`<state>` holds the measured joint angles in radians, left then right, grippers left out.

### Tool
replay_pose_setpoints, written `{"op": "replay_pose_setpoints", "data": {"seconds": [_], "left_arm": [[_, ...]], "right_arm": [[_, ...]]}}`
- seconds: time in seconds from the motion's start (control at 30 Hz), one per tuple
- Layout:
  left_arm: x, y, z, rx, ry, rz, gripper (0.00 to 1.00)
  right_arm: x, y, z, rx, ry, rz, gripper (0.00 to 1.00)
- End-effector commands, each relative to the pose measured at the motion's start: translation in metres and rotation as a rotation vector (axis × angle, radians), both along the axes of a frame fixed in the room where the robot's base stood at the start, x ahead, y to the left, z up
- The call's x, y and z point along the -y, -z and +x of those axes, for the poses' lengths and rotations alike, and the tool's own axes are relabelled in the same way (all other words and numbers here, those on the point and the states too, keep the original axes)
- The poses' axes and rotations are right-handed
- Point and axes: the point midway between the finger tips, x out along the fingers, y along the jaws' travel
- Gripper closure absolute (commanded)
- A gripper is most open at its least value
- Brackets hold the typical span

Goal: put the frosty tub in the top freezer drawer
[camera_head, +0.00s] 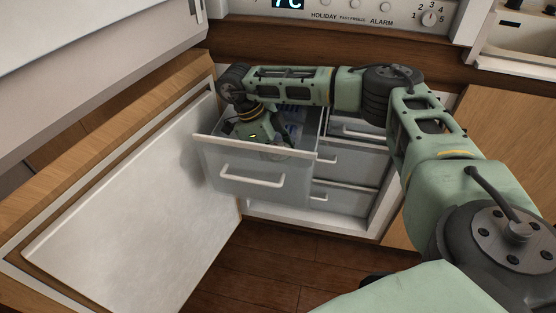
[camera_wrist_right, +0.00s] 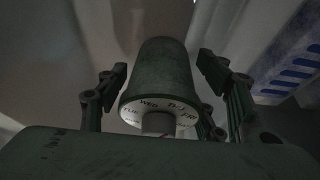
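In the right wrist view a dark green tub (camera_wrist_right: 162,80) with a white dial lid marked with weekdays lies between the fingers of my right gripper (camera_wrist_right: 163,72). Narrow gaps show between the fingertips and its sides, so the gripper looks open around it. Whether the tub rests on the drawer floor cannot be told. In the head view the top freezer drawer (camera_head: 232,157) is pulled out, and my right gripper (camera_head: 268,142) reaches down into it, partly hidden by the drawer front. My left gripper is not in view.
The white freezer door (camera_head: 130,220) stands open on the left. Lower drawers (camera_head: 350,160) are in the cabinet behind. A blue-and-white package (camera_wrist_right: 295,70) is beside the right finger. The control panel (camera_head: 340,10) is above, and the wooden floor (camera_head: 265,270) in front is clear.

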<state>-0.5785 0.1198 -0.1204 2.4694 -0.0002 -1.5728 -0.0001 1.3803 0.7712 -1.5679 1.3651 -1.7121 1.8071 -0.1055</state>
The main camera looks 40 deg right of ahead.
Motion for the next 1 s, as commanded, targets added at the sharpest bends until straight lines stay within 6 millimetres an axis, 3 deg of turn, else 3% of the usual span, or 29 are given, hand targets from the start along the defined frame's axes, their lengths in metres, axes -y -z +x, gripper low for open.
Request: {"op": "replay_pose_setpoints", "data": {"seconds": [0.47,1.0], "left_arm": [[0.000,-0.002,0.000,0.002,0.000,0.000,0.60],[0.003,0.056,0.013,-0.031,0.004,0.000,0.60]], "right_arm": [[-0.001,-0.007,0.002,0.002,0.000,0.001,0.29],[-0.026,-0.100,0.032,0.002,0.000,0.001,0.29]]}}
